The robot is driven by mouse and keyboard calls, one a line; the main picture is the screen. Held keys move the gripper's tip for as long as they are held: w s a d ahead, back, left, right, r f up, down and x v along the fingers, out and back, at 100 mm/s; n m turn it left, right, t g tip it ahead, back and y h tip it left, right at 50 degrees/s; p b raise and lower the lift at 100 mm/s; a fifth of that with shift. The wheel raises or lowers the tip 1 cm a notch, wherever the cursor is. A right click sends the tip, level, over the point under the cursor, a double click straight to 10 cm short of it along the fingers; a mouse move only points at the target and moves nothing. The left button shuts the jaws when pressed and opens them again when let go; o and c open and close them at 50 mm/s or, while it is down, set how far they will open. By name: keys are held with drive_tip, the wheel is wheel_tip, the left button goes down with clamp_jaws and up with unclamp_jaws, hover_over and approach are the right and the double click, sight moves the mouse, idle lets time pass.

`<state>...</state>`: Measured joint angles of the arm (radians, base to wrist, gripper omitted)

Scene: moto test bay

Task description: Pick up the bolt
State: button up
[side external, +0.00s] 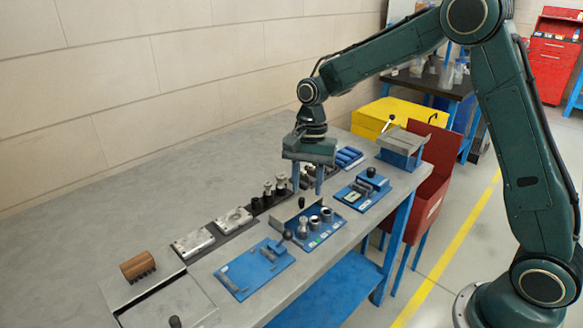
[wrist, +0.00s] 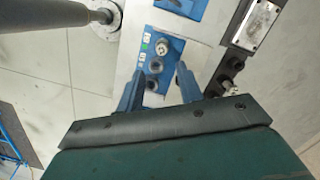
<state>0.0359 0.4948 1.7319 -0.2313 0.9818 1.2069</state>
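My gripper (side external: 307,191) points down above the workbench, its two blue fingers apart with nothing seen between them. In the wrist view the open gripper (wrist: 160,69) has its fingers either side of a blue tray. The blue tray (side external: 318,238) carries several small upright metal parts below and slightly in front of the gripper. One silvery upright part (side external: 302,228) may be the bolt; a pale one in the wrist view (wrist: 161,48) may be the same. The parts are too small to tell which is the bolt.
A dark rack (side external: 240,230) with metal blocks and cylinders runs behind the tray. Another blue fixture (side external: 240,275) lies at front left, and one with a vise-like part (side external: 362,192) at right. A brown ribbed block (side external: 139,264) sits far left. The bench's back left is clear.

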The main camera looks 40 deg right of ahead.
sight(304, 218)
drive_tip(key=shift+s+a+f, duration=0.1)
drive_tip(key=shift+a+f, duration=0.05)
drive_tip(key=shift+f, duration=0.85)
drive_tip(key=shift+s+a+f, duration=0.1)
drive_tip(key=shift+a+f, duration=0.05)
drive_tip(key=shift+f, duration=0.85)
drive_tip(key=shift+a+f, duration=0.15)
drive_tip(key=shift+f, duration=1.15)
drive_tip(key=shift+a+f, duration=0.15)
drive_tip(key=shift+f, duration=1.1)
clamp_jaws()
